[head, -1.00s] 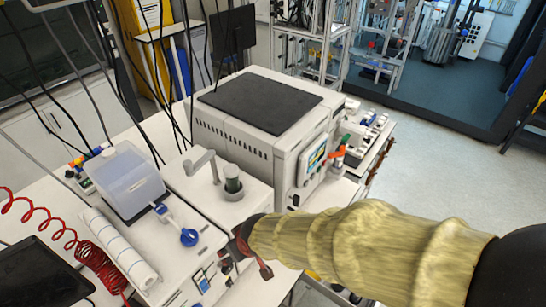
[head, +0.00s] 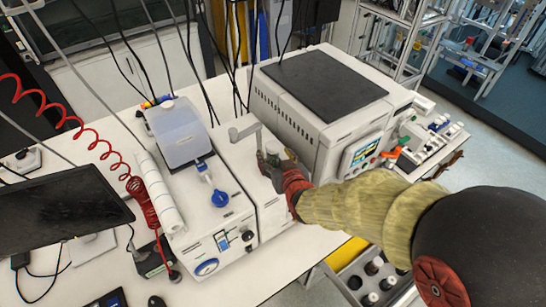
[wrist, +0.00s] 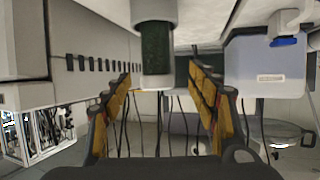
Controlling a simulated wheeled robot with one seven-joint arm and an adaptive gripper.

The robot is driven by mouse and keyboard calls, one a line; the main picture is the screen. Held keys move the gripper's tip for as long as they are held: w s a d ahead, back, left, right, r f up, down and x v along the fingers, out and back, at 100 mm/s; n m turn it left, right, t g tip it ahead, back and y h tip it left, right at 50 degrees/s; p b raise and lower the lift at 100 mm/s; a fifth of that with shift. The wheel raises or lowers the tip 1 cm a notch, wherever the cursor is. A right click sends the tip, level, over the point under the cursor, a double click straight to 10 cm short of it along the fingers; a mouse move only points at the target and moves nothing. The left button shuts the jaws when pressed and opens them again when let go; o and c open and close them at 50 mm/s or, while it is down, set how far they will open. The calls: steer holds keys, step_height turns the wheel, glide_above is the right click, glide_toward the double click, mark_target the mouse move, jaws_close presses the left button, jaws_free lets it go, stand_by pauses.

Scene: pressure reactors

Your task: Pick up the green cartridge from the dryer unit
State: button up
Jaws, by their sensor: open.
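The green cartridge (wrist: 157,55) hangs into the top of the wrist view, dark green with a pale grey end, between the far ends of the two fingers. My gripper (wrist: 159,82) is open, with a gap visible on both sides of the cartridge. There the gripper largely hides the cartridge, and contact cannot be told.
A large white instrument with a black top (head: 320,85) stands close right of the gripper. A translucent container (head: 178,133) and a blue knob (head: 220,198) are to the left. Black cables (head: 240,75) hang behind. A red coiled hose (head: 140,200) is further left.

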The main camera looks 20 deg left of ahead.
steer(key=shift+d+p+x, duration=0.1)
steer(key=shift+p+x, duration=0.3)
steer(key=shift+x, duration=0.8)
steer(key=shift+d+p+x, duration=0.15)
steer(key=shift+p+x, duration=0.2)
steer(key=shift+x, duration=0.8)
steer(key=shift+w, duration=0.15)
steer(key=shift+c, duration=1.2)
steer(key=c, duration=1.1)
steer(key=shift+c, duration=0.6)
